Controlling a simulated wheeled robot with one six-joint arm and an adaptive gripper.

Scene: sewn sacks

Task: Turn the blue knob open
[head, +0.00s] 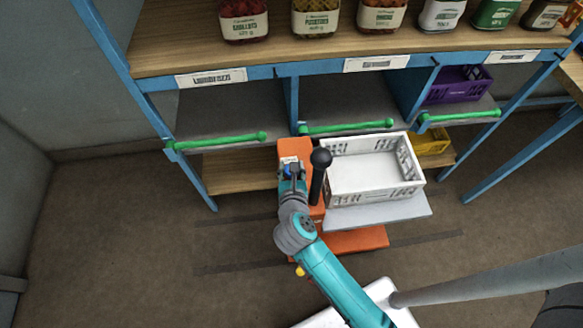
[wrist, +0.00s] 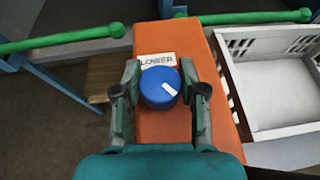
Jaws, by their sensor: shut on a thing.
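The blue knob (wrist: 160,88) is round with a small white mark on its face, tilted and lying toward its lower right. It sits on the orange housing (wrist: 190,40), just below a white label reading "LOWER" (wrist: 157,58). My gripper (wrist: 160,95) is at the knob, with one finger on its left side and one on its right, shut on it. In the head view my gripper (head: 292,170) is over the top of the orange housing (head: 290,146), and the knob is mostly hidden there.
A white crate (head: 372,195) stands on a grey platform (head: 400,212) right of the housing. Green bars (head: 220,141) run along the blue shelf front behind. Jars (head: 317,18) stand above.

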